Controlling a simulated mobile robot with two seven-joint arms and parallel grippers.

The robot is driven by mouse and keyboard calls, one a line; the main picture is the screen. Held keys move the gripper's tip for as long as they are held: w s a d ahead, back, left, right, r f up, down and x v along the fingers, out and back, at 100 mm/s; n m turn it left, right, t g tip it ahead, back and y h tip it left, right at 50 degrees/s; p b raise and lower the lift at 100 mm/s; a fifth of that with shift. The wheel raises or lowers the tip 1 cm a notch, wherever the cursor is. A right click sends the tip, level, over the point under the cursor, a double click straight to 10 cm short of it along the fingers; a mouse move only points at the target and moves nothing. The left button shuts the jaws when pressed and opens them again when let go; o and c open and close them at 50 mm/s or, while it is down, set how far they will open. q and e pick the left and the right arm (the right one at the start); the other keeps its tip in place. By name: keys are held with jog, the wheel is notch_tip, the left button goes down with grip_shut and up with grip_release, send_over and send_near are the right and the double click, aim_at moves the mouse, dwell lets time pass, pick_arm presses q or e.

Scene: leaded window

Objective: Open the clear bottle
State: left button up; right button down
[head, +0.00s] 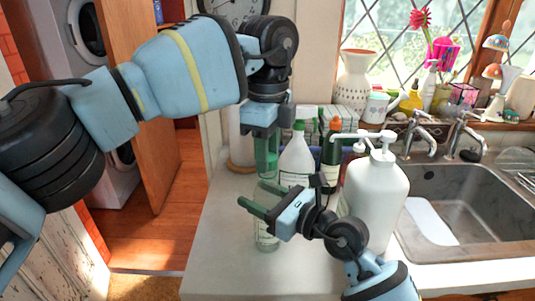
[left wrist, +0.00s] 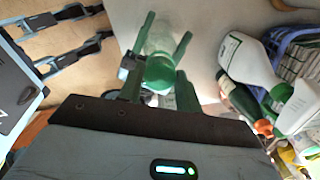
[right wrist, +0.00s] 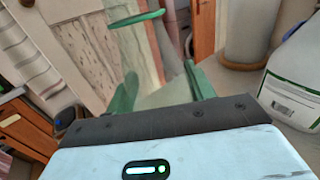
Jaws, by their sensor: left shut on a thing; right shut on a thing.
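The clear bottle (head: 266,241) stands upright on the white counter, left of the large white pump bottle. My left gripper (head: 267,165) points down from above and is shut on the bottle's top. In the left wrist view the green cap (left wrist: 160,73) sits between its fingers (left wrist: 163,62). My right gripper (head: 258,203) comes in from the right and is shut on the clear bottle's body; the see-through body (right wrist: 160,95) shows between its fingers (right wrist: 162,88) in the right wrist view. The cap is hidden by the left fingers in the head view.
A white spray bottle with a green top (head: 298,160), a dark green bottle (head: 331,158) and the white pump bottle (head: 374,200) stand close on the right. The sink (head: 470,195) is farther right. Bare counter (head: 220,235) lies to the left.

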pick_arm(q)
jog(key=shift+r, duration=0.65)
jog(key=shift+r, duration=2)
pick_arm(e)
jog(key=shift+c, duration=2.3)
grip_release()
pick_arm(q)
jog(key=shift+w+f, duration=0.1)
jog(key=shift+f, duration=0.55)
jog(key=shift+f+b, duration=0.1)
jog(key=shift+b, duration=0.2)
pick_arm(e)
jog(key=v, duration=1.2)
